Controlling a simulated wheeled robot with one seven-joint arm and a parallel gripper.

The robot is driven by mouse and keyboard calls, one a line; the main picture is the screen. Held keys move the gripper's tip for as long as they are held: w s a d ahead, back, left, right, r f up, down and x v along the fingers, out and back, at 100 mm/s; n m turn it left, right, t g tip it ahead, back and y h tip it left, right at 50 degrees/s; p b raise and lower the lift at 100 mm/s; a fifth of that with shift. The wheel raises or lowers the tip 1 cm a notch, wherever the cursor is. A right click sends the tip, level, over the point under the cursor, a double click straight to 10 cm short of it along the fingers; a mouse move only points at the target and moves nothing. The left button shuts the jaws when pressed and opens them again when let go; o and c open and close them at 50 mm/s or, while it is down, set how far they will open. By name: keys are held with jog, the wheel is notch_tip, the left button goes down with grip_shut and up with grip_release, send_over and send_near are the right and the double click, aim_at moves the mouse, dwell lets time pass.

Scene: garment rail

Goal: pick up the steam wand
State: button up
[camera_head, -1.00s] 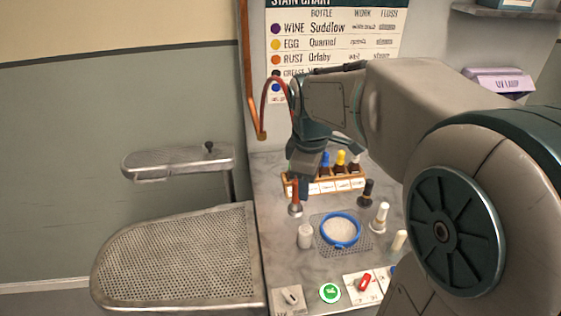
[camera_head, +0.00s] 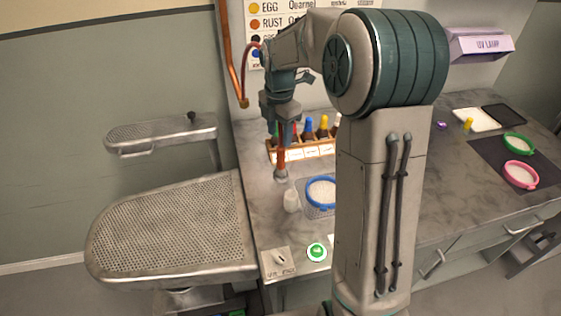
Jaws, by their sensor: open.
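The steam wand (camera_head: 281,163) hangs over the left part of the counter. It has a copper-orange stem and a flared metal head at its lower end. A dark red hose (camera_head: 249,50) shows above, beside my wrist. My gripper (camera_head: 285,138) points down at the wand's upper part. Its fingers are open and look to be at or around the stem. They hide the top of the wand, and I cannot tell whether they touch it.
A rack of dropper bottles (camera_head: 305,148) stands right behind the wand. A perforated board (camera_head: 170,228) lies left. A copper pipe (camera_head: 230,60) runs down the wall.

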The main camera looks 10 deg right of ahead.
aim_at(281, 153)
jog(key=f, duration=0.5)
jog(key=f+p, duration=0.1)
jog(key=f, duration=0.1)
jog(key=shift+s+d+f, duration=0.1)
jog(key=shift+s+f, duration=0.15)
jog(key=shift+f, duration=0.1)
grip_shut()
